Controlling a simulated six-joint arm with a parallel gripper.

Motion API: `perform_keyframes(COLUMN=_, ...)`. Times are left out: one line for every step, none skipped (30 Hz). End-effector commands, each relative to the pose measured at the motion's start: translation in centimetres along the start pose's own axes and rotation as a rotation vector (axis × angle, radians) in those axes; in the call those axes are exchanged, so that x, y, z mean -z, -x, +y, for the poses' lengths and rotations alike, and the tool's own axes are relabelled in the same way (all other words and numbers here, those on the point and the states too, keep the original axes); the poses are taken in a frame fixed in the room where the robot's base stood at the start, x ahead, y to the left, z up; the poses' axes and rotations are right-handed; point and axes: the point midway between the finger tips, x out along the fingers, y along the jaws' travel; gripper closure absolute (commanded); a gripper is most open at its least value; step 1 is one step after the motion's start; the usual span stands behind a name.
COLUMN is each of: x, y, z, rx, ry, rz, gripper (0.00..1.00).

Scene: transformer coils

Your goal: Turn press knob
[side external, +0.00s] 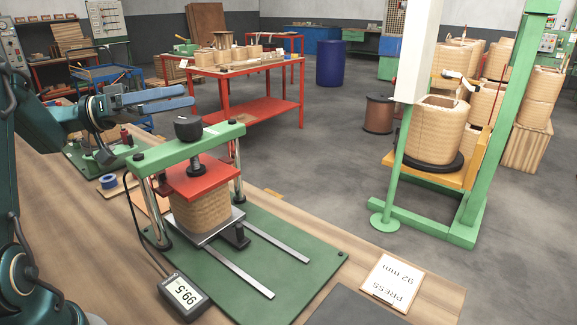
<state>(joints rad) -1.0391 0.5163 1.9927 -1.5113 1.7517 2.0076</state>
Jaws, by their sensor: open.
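The black press knob (188,127) sits on top of the green crossbeam (188,148) of the press. Below it a red plate (188,181) rests on a tan wound coil (200,210), which stands on a grey metal plate. My gripper (189,97) reaches in from the left, roughly level, with its fingers apart. Its tips appear just above the knob in the picture; I cannot tell the true gap. The gripper holds nothing. The gauge display (184,292) reads 99.5. A card (392,283) reads "PRESS 92 mm".
Two steel posts hold the crossbeam over a green base (265,262) with two metal rails. A blue tape roll (108,181) lies on the wooden bench behind the press. A green stand with a large coil (433,130) is at the right. The air above the crossbeam is otherwise clear.

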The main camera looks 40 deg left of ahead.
Motion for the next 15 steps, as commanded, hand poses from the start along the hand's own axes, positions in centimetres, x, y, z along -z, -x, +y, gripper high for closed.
perform_keyframes(x=0.4, y=-0.2, z=0.5, rx=-0.002, ry=0.043, rz=0.004, gripper=0.06)
perform_keyframes(x=0.6, y=-0.3, z=0.8, rx=-0.002, ry=0.072, rz=0.006, gripper=0.06)
perform_keyframes(x=0.9, y=-0.5, z=1.2, rx=-0.003, ry=0.11, rz=0.011, gripper=0.06)
perform_keyframes(x=1.1, y=-0.6, z=1.4, rx=-0.003, ry=0.14, rz=0.015, gripper=0.06)
perform_keyframes(x=1.3, y=-0.7, z=1.7, rx=-0.004, ry=0.17, rz=0.018, gripper=0.06)
perform_keyframes(x=1.6, y=-0.8, z=2.1, rx=-0.006, ry=0.209, rz=0.022, gripper=0.06)
perform_keyframes(x=1.5, y=-1.0, z=2.4, rx=-0.009, ry=0.234, rz=0.014, gripper=0.06)
perform_keyframes(x=1.2, y=-1.5, z=2.8, rx=-0.015, ry=0.253, rz=-0.011, gripper=0.06)
perform_keyframes(x=0.8, y=-2.0, z=3.4, rx=-0.02, ry=0.278, rz=-0.039, gripper=0.06)
perform_keyframes(x=0.5, y=-2.3, z=3.7, rx=-0.022, ry=0.298, rz=-0.059, gripper=0.06)
perform_keyframes(x=0.2, y=-2.6, z=4.1, rx=-0.023, ry=0.315, rz=-0.08, gripper=0.06)
perform_keyframes(x=-0.2, y=-3.0, z=4.6, rx=-0.026, ry=0.34, rz=-0.107, gripper=0.06)
perform_keyframes(x=-0.6, y=-3.3, z=4.9, rx=-0.027, ry=0.349, rz=-0.131, gripper=0.06)
perform_keyframes(x=-1.1, y=-3.6, z=5.2, rx=-0.027, ry=0.361, rz=-0.156, gripper=0.06)
perform_keyframes(x=-1.6, y=-4.0, z=5.7, rx=-0.027, ry=0.374, rz=-0.186, gripper=0.06)
